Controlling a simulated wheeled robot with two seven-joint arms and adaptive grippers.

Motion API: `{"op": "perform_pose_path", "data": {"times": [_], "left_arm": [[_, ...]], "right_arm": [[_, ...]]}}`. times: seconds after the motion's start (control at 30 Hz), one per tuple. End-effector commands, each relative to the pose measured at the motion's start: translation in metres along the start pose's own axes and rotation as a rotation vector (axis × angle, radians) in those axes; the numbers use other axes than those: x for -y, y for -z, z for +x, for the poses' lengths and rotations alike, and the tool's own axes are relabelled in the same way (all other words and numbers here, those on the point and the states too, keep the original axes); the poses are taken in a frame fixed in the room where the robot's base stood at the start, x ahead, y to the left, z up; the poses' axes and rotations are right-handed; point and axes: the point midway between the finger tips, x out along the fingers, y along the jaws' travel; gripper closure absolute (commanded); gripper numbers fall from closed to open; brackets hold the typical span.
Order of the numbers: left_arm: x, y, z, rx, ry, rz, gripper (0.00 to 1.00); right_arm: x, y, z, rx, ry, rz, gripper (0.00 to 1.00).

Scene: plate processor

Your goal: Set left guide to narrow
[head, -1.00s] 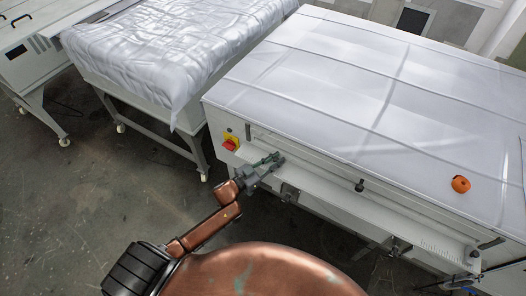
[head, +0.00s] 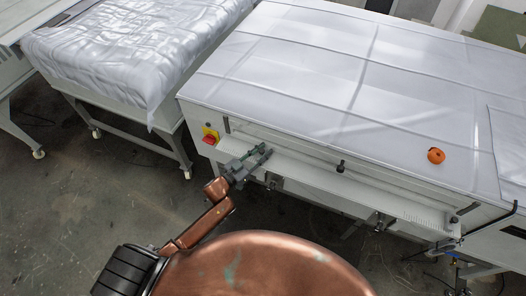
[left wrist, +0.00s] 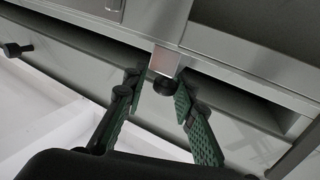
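My left gripper (head: 262,152) reaches over the front ledge of the white plate processor (head: 330,185), near its left end. In the left wrist view, its green-padded fingers (left wrist: 160,92) are apart, one on each side of a short black knob (left wrist: 163,86) below a small light metal block. This looks like the left guide; in the head view the gripper hides it. I cannot tell whether the fingers touch the knob. A second black knob (head: 340,167) stands farther right along the ledge and a third (head: 453,220) near its right end. My right gripper is out of view.
A red and yellow switch (head: 209,137) is on the machine's front, left of my gripper. A sheet-covered table (head: 135,60) stands to the left. The floor (head: 75,205) at left is open.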

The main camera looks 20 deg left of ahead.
Motion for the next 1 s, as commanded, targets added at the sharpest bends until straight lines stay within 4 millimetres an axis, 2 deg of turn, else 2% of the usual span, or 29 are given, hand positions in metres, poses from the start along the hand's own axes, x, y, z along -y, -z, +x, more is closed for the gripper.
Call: {"op": "perform_pose_path", "data": {"times": [0.23, 0.37, 0.8, 1.0], "left_arm": [[0.001, 0.0, -0.002, 0.0, 0.001, 0.001, 0.76], [0.002, -0.001, -0.012, 0.002, 0.002, 0.001, 0.76], [0.001, -0.001, -0.097, 0.003, 0.001, 0.001, 0.76], [0.001, -0.001, -0.117, 0.001, 0.0, 0.001, 0.76]], "right_arm": [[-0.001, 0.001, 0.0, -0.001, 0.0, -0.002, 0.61], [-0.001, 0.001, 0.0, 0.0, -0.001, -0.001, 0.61], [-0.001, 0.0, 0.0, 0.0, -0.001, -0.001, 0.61], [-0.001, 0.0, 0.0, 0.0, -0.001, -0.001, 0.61]]}}
